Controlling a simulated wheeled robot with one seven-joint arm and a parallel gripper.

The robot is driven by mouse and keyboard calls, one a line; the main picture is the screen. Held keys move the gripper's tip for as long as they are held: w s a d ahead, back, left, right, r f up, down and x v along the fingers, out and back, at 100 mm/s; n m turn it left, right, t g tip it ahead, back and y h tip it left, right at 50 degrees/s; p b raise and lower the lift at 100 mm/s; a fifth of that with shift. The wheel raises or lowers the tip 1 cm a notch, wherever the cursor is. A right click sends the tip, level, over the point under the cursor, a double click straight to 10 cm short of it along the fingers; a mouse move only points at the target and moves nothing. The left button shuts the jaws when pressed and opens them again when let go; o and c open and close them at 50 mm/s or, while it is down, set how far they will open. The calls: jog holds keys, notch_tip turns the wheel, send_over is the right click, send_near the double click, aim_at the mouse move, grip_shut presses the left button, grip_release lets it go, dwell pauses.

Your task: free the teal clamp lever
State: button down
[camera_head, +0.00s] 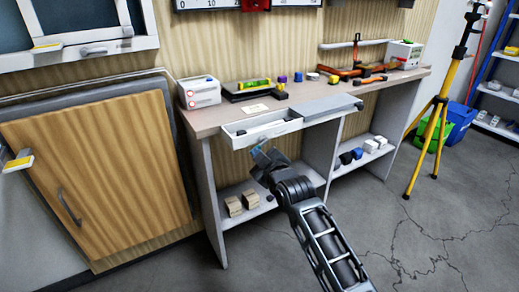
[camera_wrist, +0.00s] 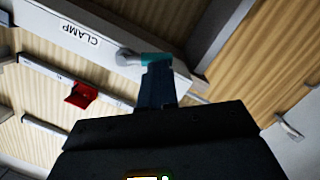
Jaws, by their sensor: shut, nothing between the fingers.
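The teal clamp lever (camera_wrist: 158,59) shows in the wrist view as a short teal piece joined to a grey knob (camera_wrist: 128,57). It lies against a pale front panel (camera_wrist: 50,33) with an upside-down CLAMP label (camera_wrist: 79,33). My gripper (camera_wrist: 156,70) is shut and empty, with its fingertips right at the lever and overlapping its lower edge in the picture. I cannot tell whether they touch. In the head view my gripper (camera_head: 261,153) is just below the open drawer (camera_head: 262,130), and a small bit of teal shows by the fingertips.
The workbench (camera_head: 215,116) carries a white box (camera_head: 199,92), tools and small coloured pieces. An open lower shelf holds wooden blocks (camera_head: 241,203) and other parts at the right. A yellow tripod (camera_head: 431,130) stands at the right. The floor in front is clear.

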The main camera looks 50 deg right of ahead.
jog(key=f+n, duration=0.1)
jog(key=n, duration=0.1)
jog(key=d+f+n+h, duration=0.1)
jog(key=n, duration=0.2)
jog(key=d+f+n, duration=0.1)
jog(key=n, duration=0.2)
jog(key=shift+s+t+h+b, duration=0.25)
jog(key=shift+t+h+b, duration=0.05)
jog(key=shift+t, duration=0.1)
dwell(0.5)
